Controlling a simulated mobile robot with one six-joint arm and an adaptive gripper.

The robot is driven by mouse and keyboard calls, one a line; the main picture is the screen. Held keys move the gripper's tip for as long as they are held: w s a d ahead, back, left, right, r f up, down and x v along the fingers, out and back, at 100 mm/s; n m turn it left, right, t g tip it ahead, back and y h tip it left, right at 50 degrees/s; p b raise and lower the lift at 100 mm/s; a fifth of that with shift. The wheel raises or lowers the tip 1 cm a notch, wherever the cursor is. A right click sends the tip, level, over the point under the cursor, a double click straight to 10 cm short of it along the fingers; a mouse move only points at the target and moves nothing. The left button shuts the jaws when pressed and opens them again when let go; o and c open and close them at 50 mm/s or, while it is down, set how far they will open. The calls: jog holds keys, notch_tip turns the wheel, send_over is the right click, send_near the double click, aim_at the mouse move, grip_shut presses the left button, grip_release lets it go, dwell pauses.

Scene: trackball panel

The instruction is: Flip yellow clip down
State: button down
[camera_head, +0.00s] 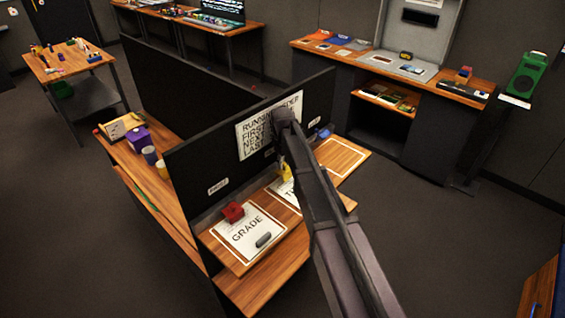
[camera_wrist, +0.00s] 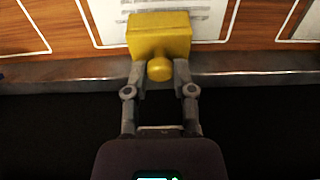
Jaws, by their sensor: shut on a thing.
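The yellow clip (camera_wrist: 160,36) is in the upper middle of the wrist view. It has a blocky body and a rounded knob toward me, and it sits at the edge of a white sheet on the wooden desk. My gripper (camera_wrist: 160,72) has its two fingers closed around the knob, one on each side. In the head view, the yellow clip (camera_head: 285,172) is mostly hidden behind my arm, and my gripper is hidden too.
A red clip (camera_head: 233,211) stands at the top of the GRADE sheet (camera_head: 250,233), with a dark grey object (camera_head: 264,240) on that sheet. A black partition (camera_head: 215,160) rises behind the desk. A blue object (camera_head: 324,133) lies at the right.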

jog(key=shift+d, duration=0.1)
jog(key=shift+s+d+f+t+y+b, duration=0.4)
jog(key=shift+t+y+b, duration=0.15)
jog(key=shift+y, duration=0.25)
jog(key=shift+d+t+y+b, duration=0.1)
jog(key=shift+t+y+b, duration=0.25)
jog(key=shift+t+y, duration=0.15)
jog(key=shift+c, duration=2.2)
grip_release()
jog(key=shift+w, duration=0.1)
